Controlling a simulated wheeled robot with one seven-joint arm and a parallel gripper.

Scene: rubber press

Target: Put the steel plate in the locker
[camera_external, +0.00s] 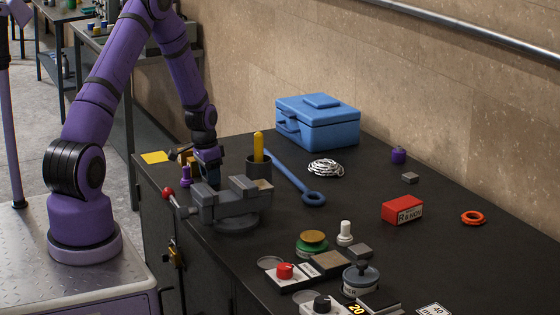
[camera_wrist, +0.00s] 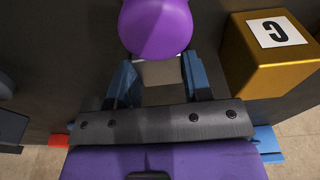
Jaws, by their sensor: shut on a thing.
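My gripper (camera_external: 211,177) points down at the left part of the bench, just behind the grey vise. In the wrist view its blue fingers (camera_wrist: 158,72) are shut on a pale grey flat-faced piece (camera_wrist: 160,72), which looks like the steel plate. Its upper part is hidden behind a purple rounded knob (camera_wrist: 157,25). In the external view the fingers and vise hide the held piece. I cannot pick out the locker for certain; a dark cabinet front (camera_external: 155,225) with a brass padlock-like fitting (camera_external: 175,256) is below the bench edge.
The grey vise (camera_external: 232,205) stands close to my gripper. A gold lettered block (camera_wrist: 270,52), a purple peg (camera_external: 186,174) and a dark cup (camera_external: 259,168) are near it. A blue toolbox (camera_external: 318,122) stands by the wall. The bench around the red box (camera_external: 402,209) is mostly clear.

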